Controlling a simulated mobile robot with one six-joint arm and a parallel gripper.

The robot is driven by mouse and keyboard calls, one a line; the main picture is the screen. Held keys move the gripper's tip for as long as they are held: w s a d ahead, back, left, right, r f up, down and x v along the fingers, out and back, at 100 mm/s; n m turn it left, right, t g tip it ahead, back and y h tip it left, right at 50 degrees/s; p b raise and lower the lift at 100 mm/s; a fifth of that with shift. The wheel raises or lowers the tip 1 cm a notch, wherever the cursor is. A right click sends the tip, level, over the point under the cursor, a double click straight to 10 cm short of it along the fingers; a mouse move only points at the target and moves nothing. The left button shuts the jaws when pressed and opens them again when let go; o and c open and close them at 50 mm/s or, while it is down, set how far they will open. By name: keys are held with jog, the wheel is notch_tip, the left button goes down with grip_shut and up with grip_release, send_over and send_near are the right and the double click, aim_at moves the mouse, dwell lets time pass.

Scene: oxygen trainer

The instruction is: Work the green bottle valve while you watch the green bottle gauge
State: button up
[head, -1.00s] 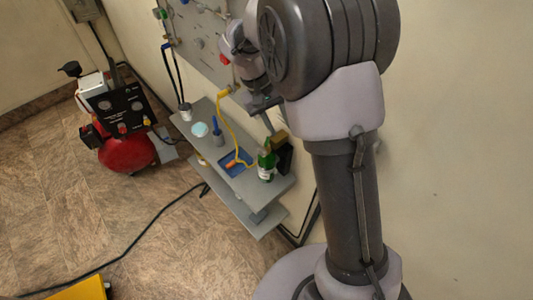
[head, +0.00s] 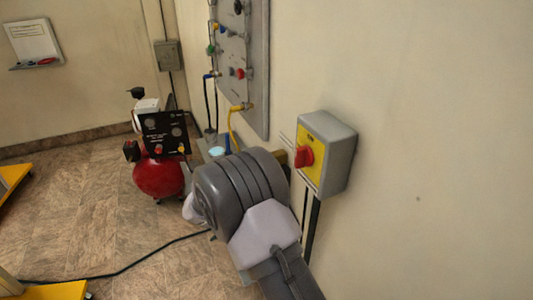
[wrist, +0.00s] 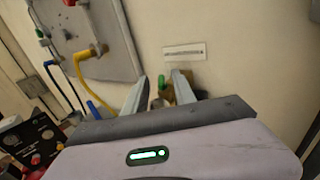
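In the wrist view, my gripper (wrist: 160,86) has its two grey fingers apart. A small upright green part (wrist: 161,83) shows between the fingers, with brass-coloured metal (wrist: 168,96) beside it. I cannot tell whether this green part is the green bottle's valve or its top, or whether a finger touches it. The lower part is hidden by my gripper's body. No bottle gauge can be made out in either current view. In the head view my arm covers my gripper and the shelf place where the green bottle stood.
A wall panel (head: 257,60) with coloured knobs and a yellow hose (wrist: 86,80) is close by on the left. A grey-yellow box with a red rotary switch (head: 304,157) juts from the wall beside my arm. A red compressor (head: 158,176) stands on the floor, with a black cable nearby.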

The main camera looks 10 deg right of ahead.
jog(key=b+x, duration=0.1)
jog(key=x, duration=0.5)
jog(key=shift+s, duration=0.1)
grip_shut()
